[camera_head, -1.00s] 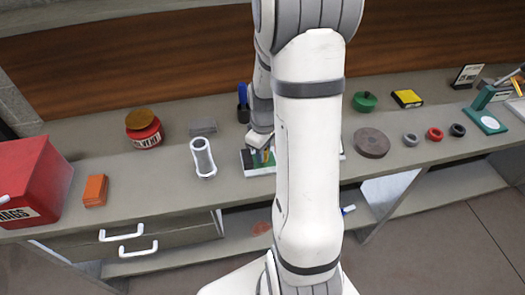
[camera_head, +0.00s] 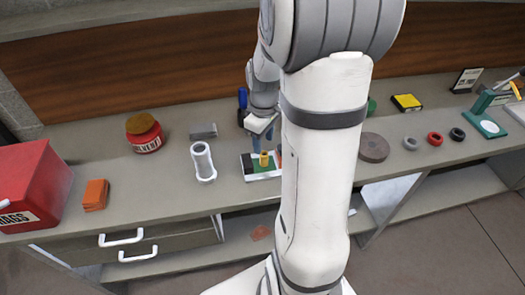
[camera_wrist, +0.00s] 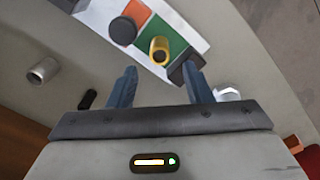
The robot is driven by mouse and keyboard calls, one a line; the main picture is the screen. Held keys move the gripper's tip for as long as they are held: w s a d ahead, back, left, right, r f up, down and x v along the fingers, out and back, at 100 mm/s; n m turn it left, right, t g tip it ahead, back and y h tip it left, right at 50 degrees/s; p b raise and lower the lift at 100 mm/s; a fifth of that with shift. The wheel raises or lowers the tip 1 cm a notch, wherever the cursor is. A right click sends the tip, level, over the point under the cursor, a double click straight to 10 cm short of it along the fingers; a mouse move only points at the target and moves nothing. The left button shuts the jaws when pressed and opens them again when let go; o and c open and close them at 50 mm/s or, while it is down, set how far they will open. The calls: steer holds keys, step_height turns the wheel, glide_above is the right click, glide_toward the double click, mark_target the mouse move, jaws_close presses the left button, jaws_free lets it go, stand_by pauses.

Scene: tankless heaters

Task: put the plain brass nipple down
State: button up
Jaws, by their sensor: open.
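The plain brass nipple (camera_head: 264,159) stands on the green patch of a white board (camera_head: 262,177) on the bench. It also shows in the wrist view (camera_wrist: 159,49), upright on the green, with nothing gripping it. My gripper (camera_head: 262,135) is above the board, apart from the nipple. In the wrist view my gripper (camera_wrist: 160,80) has its two fingers wide apart, with nothing between them. My arm hides the board's right end in the head view.
A dark round piece (camera_wrist: 123,30) sits at the board's orange patch. A grey-white tubular fitting (camera_head: 203,161) stands left of the board. A solvent can (camera_head: 146,138), orange block (camera_head: 95,194) and red rags box (camera_head: 32,185) are farther left. Rings (camera_head: 434,140) lie right.

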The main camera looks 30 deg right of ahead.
mark_target(263, 153)
step_height(263, 153, up, 5)
steer(key=s+a+r+m+t, duration=0.3)
steer(key=s+a+r+m, duration=0.2)
steer(key=s+a, duration=0.7)
steer(key=shift+s+a+r+m, duration=0.15)
steer(key=shift+s+r+m, duration=0.25)
steer(key=shift+r, duration=0.25)
steer(key=shift+c, duration=0.3)
